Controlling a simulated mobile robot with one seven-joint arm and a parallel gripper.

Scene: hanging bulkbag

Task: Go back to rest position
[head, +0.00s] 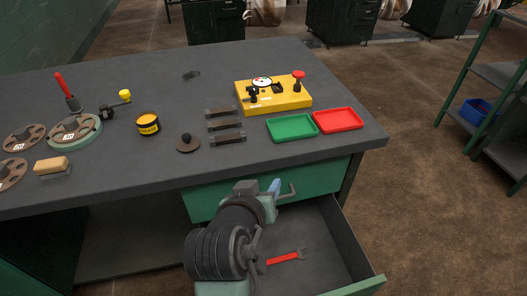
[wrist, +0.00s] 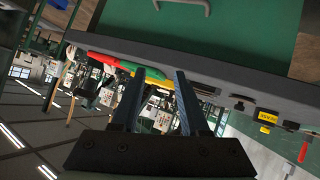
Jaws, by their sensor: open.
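My gripper (head: 274,188) is in front of the workbench's green front panel, just above the open drawer (head: 345,240). Only a bluish fingertip shows past my arm in the head view. In the wrist view both dark fingers of my gripper (wrist: 160,74) stand apart with nothing between them. The bench edge (wrist: 205,68) and the green panel (wrist: 230,30) lie beyond the fingertips there. A grey handle (head: 288,190) is close beside the fingertip in the head view; I cannot tell whether they touch.
A red wrench (head: 287,257) lies in the drawer. On the bench top are a green tray (head: 291,127), a red tray (head: 338,120), a yellow fixture (head: 285,98), a yellow-lidded tin (head: 148,124) and several discs. A shelf rack (head: 495,75) stands at right; floor between is clear.

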